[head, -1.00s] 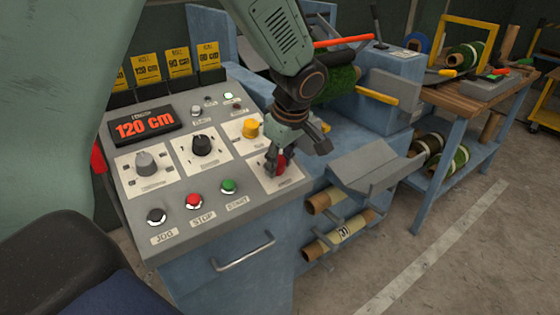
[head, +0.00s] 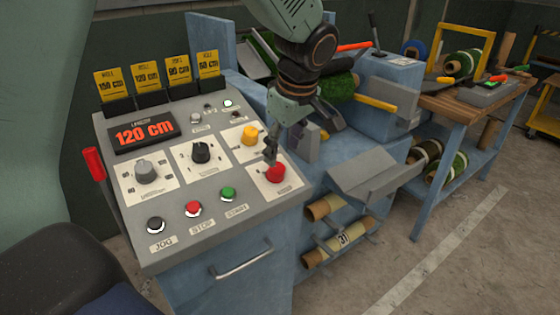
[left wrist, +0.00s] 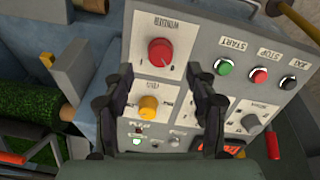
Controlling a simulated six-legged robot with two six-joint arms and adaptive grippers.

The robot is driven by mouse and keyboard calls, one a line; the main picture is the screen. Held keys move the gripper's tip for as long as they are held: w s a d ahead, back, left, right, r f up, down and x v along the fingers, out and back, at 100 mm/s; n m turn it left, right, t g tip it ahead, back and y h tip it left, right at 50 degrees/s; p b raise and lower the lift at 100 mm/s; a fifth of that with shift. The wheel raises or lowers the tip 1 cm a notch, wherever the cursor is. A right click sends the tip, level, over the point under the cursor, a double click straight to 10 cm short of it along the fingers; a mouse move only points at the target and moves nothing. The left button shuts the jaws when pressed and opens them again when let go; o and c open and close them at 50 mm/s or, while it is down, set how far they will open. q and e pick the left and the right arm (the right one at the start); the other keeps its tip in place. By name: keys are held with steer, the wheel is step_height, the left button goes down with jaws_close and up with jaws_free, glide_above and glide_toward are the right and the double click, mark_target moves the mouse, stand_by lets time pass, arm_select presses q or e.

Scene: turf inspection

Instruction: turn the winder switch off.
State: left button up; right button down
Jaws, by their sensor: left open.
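The winder switch (head: 276,173) is a round red knob on a pale square plate at the right front corner of the grey control panel (head: 128,212). In the left wrist view the red knob (left wrist: 160,52) sits above the space between my fingers, under an upside-down label. I cannot tell clearly which mark it points to. My left gripper (head: 272,150) is just behind and above the knob; its open fingers also show in the left wrist view (left wrist: 163,82). They look empty and apart from the knob. My right gripper is not in view.
A yellow knob (head: 250,133) sits close behind the winder switch. Black, red and green buttons (head: 193,209) line the panel's front, left of it. A red lever (head: 93,163) sticks out at the panel's left. A grey tray (head: 375,172) stands to the right.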

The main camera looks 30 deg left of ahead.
arm_select(q)
steer(key=shift+v, duration=2.55)
steer(key=shift+f, duration=0.1)
